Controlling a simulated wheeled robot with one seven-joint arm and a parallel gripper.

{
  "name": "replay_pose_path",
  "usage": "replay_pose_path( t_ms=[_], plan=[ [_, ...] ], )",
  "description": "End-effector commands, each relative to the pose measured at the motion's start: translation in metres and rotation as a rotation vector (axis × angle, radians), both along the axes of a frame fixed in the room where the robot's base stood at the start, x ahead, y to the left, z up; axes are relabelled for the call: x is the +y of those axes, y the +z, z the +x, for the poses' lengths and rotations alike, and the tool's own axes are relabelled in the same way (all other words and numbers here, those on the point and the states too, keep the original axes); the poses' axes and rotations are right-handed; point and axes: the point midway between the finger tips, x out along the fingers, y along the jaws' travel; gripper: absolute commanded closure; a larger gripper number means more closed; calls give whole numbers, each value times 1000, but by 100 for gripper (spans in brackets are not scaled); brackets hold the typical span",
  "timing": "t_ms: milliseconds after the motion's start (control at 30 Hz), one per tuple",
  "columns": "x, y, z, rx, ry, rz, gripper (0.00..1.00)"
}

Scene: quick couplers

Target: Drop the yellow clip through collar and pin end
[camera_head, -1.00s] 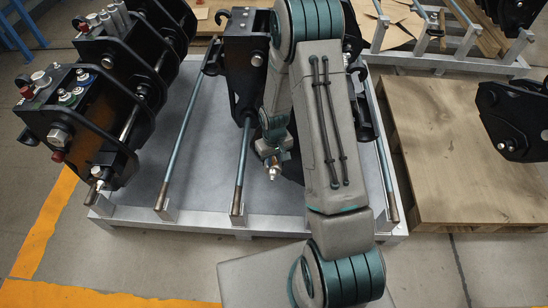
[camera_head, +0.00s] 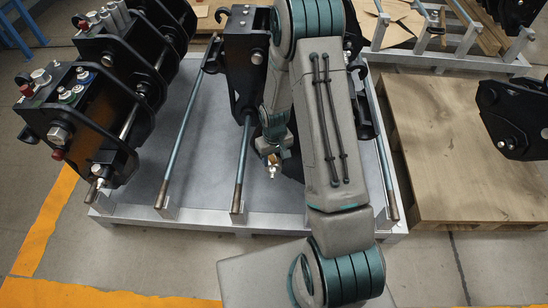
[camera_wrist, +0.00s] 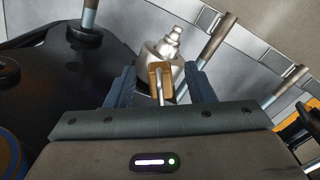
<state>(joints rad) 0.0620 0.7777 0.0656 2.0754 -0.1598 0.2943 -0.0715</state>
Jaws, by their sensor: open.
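In the wrist view my gripper (camera_wrist: 159,77) is open, with one dark blue finger on each side of the yellow-orange clip (camera_wrist: 154,73). Clear gaps show between the fingers and the clip. The clip sits against the silver stepped collar and pin end (camera_wrist: 161,49); how deep it goes through cannot be told. In the head view the clip (camera_head: 274,159) is a small yellowish patch just above the silver pin end (camera_head: 271,173). My gripper there is mostly hidden behind my arm and dark parts.
A wooden pallet (camera_head: 450,150) and another black coupler (camera_head: 512,120) are at the right.

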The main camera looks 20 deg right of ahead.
Motion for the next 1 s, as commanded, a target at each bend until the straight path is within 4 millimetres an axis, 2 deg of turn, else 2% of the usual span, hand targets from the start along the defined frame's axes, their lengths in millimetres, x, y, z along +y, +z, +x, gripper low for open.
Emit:
replay_pose_path(
  t_ms=[400, 533, 700, 1000],
  plan=[
    [0, 89, 1, -6, 0, 0, 51],
    [0, 110, 1, -4, 1, 0, 51],
    [1, 126, 0, -2, 0, 0, 51],
    [1, 129, 0, 0, 1, 1, 51]
  ],
)
